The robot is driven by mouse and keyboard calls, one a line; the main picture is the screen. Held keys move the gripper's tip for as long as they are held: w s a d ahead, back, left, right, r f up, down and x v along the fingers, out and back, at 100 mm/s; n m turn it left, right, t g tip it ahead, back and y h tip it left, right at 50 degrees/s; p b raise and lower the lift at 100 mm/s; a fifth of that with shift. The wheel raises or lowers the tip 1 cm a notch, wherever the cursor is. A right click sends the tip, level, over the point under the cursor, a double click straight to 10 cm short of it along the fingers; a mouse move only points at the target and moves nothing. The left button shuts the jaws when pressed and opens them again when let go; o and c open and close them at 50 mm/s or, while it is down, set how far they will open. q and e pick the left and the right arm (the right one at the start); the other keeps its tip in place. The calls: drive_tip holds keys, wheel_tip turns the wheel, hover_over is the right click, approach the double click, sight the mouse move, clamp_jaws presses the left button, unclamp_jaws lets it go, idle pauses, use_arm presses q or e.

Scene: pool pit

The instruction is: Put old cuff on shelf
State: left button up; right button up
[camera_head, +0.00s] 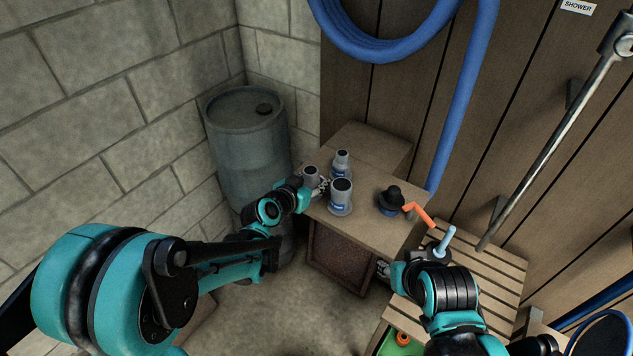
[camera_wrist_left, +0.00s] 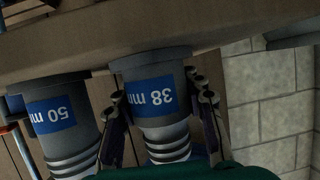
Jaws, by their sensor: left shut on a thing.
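Grey cuffs with blue labels stand on the wooden cabinet top.
The cabinet top (camera_head: 365,225) has a raised ledge (camera_head: 372,147) at the back. A black-and-blue fitting (camera_head: 391,200) and an orange handle (camera_head: 419,214) are at its right. A barrel (camera_head: 245,150) stands left. A slatted bench (camera_head: 490,275) and a leaning pole (camera_head: 545,140) are right.

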use_arm(q)
drive_tip(key=shift+s+r, duration=0.1)
drive_tip(key=shift+r, duration=0.05)
drive_tip(key=shift+f, duration=0.2)
drive_tip(key=o, duration=1.4)
drive_tip(key=shift+c, duration=0.2)
drive_tip(key=shift+r, duration=0.25)
drive_tip(key=s+a+r+n+g+y+p, duration=0.1)
drive_tip(key=s+a+n+y, duration=0.1)
drive_tip(key=s+a, duration=0.4)
drive_tip(key=s+a+r+n+g+y+p, duration=0.1)
drive_tip(key=s+a, duration=0.5)
drive_tip(key=s, duration=0.6)
drive_tip(key=s+a+r+n+g+y+p, duration=0.1)
drive_tip(key=s+a+n+g+y, duration=0.1)
drive_tip(key=s+a, duration=0.4)
drive_tip(key=s+n+y, duration=0.1)
drive_tip(key=s+y, duration=0.1)
drive_tip(key=s, duration=0.1)
drive_tip(key=shift+a+r+g, duration=0.3)
drive_tip(key=shift+a+r, duration=0.1)
